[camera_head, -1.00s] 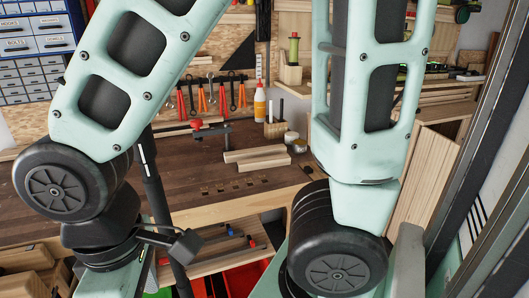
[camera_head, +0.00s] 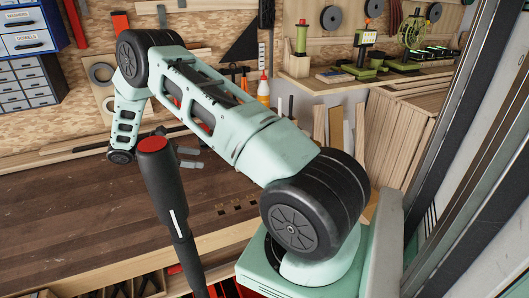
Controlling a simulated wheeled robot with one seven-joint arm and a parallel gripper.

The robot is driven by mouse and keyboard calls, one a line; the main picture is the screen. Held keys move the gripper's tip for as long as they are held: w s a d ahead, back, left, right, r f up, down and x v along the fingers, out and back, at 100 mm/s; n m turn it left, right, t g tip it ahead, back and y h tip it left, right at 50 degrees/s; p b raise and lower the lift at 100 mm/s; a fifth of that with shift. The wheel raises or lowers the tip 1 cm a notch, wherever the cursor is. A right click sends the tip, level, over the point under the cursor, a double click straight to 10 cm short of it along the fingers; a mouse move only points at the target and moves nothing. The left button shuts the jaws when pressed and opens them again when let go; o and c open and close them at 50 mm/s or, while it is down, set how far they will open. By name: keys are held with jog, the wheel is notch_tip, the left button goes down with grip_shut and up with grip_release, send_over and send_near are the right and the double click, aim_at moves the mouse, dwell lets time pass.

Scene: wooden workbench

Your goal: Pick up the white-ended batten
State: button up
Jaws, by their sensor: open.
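My gripper (camera_head: 190,157) shows as two small grey fingers just right of the black post's red top, over the back of the workbench (camera_head: 110,222). The fingers are apart, with nothing seen between them. The post hides the part between my wrist (camera_head: 121,157) and the fingers. I cannot make out the white-ended batten. My forearm crosses the middle of the view and covers the bench area behind it, where pale battens showed earlier.
A black post with a red top (camera_head: 153,146) stands in front of the bench. A glue bottle (camera_head: 263,90) stands behind my arm. Drawer cabinets (camera_head: 25,60) are at the left. A shelf with green-black tools (camera_head: 365,65) is at the right. The bench's left front is bare.

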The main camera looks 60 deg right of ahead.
jog(key=p+x, duration=0.1)
jog(key=x, duration=0.4)
jog(key=p+x, duration=0.2)
jog(key=x, duration=0.4)
jog(key=p+x, duration=0.2)
jog(key=x, duration=0.4)
jog(key=shift+w+d+r, duration=0.1)
jog(key=shift+d+r, duration=0.15)
jog(key=shift+r, duration=0.15)
jog(key=shift+s+d+f, duration=0.3)
jog(key=shift+d, duration=0.05)
jog(key=c, duration=1.1)
